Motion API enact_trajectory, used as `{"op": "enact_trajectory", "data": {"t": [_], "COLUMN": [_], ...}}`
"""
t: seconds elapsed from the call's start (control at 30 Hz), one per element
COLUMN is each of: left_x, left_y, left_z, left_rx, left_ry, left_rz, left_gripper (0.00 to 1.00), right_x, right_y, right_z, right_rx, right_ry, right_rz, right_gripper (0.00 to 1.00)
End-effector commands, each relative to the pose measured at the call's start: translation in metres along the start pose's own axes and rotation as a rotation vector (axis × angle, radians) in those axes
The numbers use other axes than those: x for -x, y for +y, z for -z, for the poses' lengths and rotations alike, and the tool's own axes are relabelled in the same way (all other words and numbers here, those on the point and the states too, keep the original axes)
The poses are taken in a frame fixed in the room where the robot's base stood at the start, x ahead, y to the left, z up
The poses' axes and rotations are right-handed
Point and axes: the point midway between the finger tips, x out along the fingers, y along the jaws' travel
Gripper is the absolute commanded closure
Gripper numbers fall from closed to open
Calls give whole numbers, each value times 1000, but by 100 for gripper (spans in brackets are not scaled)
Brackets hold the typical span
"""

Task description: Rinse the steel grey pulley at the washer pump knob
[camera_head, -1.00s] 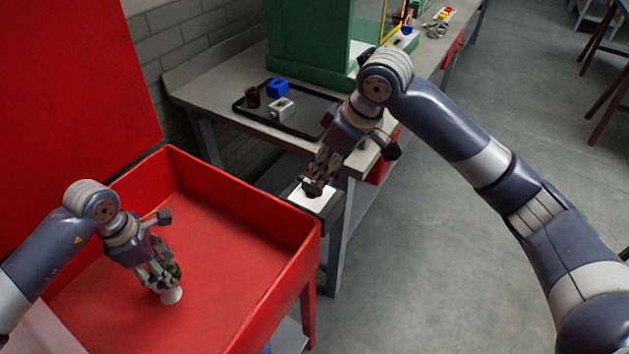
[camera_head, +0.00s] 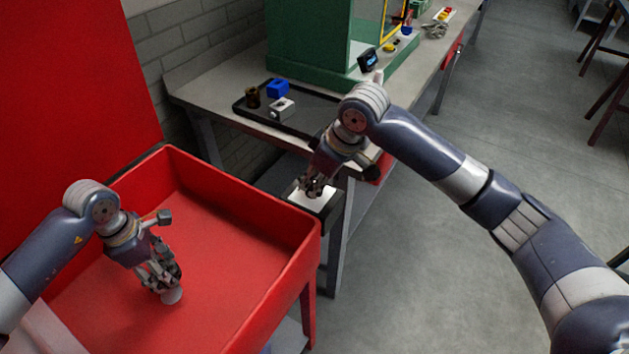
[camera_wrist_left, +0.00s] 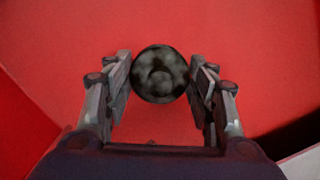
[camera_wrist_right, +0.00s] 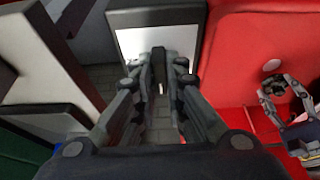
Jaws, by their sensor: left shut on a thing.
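My left gripper (camera_head: 165,280) is shut on the grey pulley (camera_head: 172,296), low inside the red washer basin (camera_head: 240,285). In the left wrist view the pulley (camera_wrist_left: 160,74) is a round disc with blotchy dark patches and a centre ring, between the two fingers. My right gripper (camera_head: 315,188) is over a dark-framed white panel (camera_head: 325,202) beside the basin's right corner. In the right wrist view its fingers (camera_wrist_right: 158,60) are together in front of the white panel (camera_wrist_right: 165,42). I cannot make out the pump knob; the gripper may hide it.
A workbench (camera_head: 200,88) stands behind, with a black tray (camera_head: 318,105) holding a blue block (camera_head: 278,88), a grey-white part (camera_head: 282,109) and a brown part (camera_head: 253,97). A green machine (camera_head: 310,40) stands beyond. The basin walls surround my left gripper.

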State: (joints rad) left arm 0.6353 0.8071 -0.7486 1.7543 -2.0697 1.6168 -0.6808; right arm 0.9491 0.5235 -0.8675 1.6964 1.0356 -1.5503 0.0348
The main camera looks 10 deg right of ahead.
Motion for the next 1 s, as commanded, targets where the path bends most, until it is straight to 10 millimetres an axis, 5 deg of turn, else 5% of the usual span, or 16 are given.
{"op": "enact_trajectory", "data": {"t": [0.9,1.0], "left_x": [0,0], "left_y": [1,1], "left_z": [0,0], "left_rx": [0,0], "left_ry": [-1,-1], "left_rz": [-2,-2], "left_gripper": [86,86], "right_x": [-3,-3], "right_y": [-3,-3], "right_z": [-2,-2], "right_rx": [-278,-277], "right_ry": [-7,-7], "right_rz": [-111,-111], "right_gripper": [100,70]}}
